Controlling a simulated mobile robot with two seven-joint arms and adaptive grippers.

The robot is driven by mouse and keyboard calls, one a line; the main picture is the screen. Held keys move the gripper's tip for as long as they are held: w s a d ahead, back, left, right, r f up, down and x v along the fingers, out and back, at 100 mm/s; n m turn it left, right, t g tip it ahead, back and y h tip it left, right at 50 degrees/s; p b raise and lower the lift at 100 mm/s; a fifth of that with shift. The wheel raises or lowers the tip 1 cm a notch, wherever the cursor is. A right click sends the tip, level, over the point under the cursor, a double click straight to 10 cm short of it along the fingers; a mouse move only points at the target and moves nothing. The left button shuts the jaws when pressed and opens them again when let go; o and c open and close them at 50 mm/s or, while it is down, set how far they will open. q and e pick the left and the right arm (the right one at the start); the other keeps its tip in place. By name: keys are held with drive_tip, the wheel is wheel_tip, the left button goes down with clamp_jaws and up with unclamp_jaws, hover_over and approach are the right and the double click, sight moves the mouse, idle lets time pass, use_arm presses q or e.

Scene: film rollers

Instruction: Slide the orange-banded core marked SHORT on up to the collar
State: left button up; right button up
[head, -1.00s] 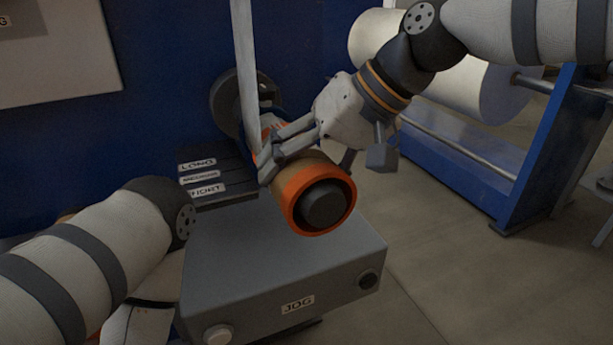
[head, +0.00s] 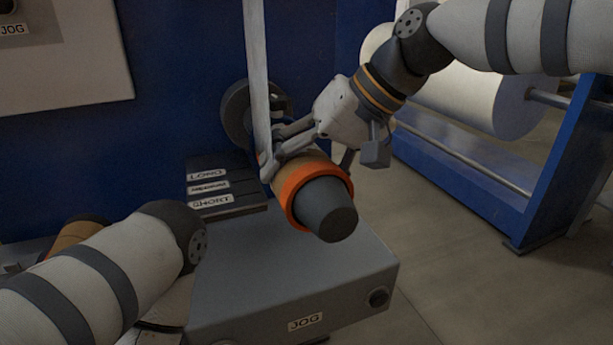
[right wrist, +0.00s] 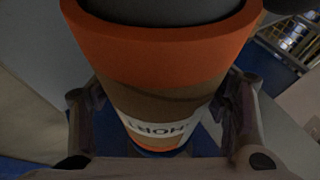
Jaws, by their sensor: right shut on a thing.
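The orange-banded core (head: 313,172) sits around the dark grey spindle (head: 328,208), whose tapered end sticks out toward me. In the right wrist view the core (right wrist: 165,55) has a brown body, an orange rim and an upside-down label (right wrist: 165,130) reading SHORT. My right gripper (head: 308,160) is shut on the core, with a finger on each side of it. A dark round disc (head: 236,112) stands behind; the collar and any gap to it are hidden by the gripper and a pale upright strip (head: 257,75). My left gripper is out of view.
A grey box marked JOG (head: 290,270) lies below the spindle. A dark rack (head: 225,165) labelled LONG and SHORT, with a blurred middle label, is left of it. A white roll (head: 480,90) on a blue frame (head: 490,195) stands right. Open floor (head: 450,270) lies between.

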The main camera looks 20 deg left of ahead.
drive_tip(key=shift+w+a, duration=0.1)
idle(0.3)
drive_tip(key=shift+w+a, duration=0.4)
drive_tip(key=shift+w, duration=0.1)
drive_tip(key=shift+r, duration=0.1)
drive_tip(key=o, duration=1.5)
